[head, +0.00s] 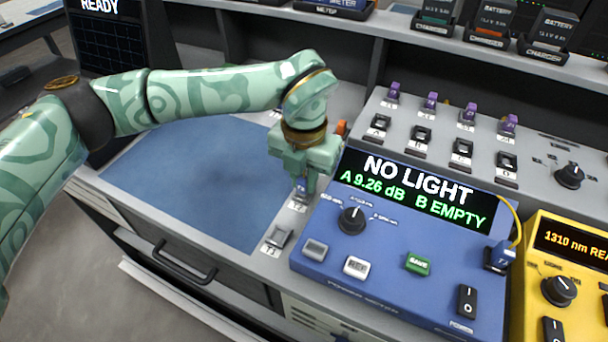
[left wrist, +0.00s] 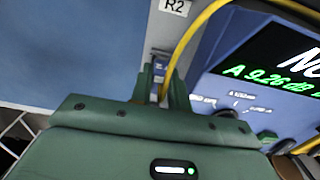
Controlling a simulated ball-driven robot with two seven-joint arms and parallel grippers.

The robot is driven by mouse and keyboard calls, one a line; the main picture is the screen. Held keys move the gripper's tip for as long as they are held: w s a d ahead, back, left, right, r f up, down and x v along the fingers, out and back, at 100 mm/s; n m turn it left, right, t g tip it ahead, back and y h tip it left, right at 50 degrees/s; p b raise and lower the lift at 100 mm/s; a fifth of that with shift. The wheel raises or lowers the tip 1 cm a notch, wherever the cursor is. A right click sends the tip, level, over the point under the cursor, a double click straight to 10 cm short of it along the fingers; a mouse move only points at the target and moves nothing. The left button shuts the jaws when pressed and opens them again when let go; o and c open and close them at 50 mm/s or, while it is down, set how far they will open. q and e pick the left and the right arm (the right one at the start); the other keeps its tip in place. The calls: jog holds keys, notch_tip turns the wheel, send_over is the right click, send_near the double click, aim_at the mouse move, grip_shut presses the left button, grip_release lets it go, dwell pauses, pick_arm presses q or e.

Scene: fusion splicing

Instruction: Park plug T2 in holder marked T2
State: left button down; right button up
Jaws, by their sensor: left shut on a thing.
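My left gripper (head: 303,188) points down at the strip between the blue mat and the blue meter, shut on a small blue plug (left wrist: 158,68). A yellow cable (left wrist: 190,38) runs from the plug's side up and right in the left wrist view. The holder marked T2 (head: 298,205) is directly under the fingertips; the fingers hide most of it. I cannot tell whether the plug is fully seated. My right gripper is not in view.
The blue meter (head: 330,222) reads NO LIGHT, A 9.26 dB, B EMPTY. Another plug (head: 500,256) with a yellow cable is at its right side. A yellow instrument (head: 578,262) stands further right. The blue mat (head: 190,180) is clear. Purple-capped plugs (head: 430,102) stand behind.

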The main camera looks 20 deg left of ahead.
pick_arm(q)
jog(key=shift+f, duration=0.5)
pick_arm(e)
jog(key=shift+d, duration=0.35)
pick_arm(q)
jog(key=c, duration=1.3)
grip_release()
jog(key=shift+o, duration=0.2)
notch_tip(320, 180, up, 16)
jog(key=p, duration=0.5)
jog(key=shift+r, duration=0.2)
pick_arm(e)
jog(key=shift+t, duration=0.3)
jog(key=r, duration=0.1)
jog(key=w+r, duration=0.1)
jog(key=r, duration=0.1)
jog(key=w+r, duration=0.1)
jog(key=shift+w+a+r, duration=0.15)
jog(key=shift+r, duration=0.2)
pick_arm(q)
jog(key=shift+f, duration=0.1)
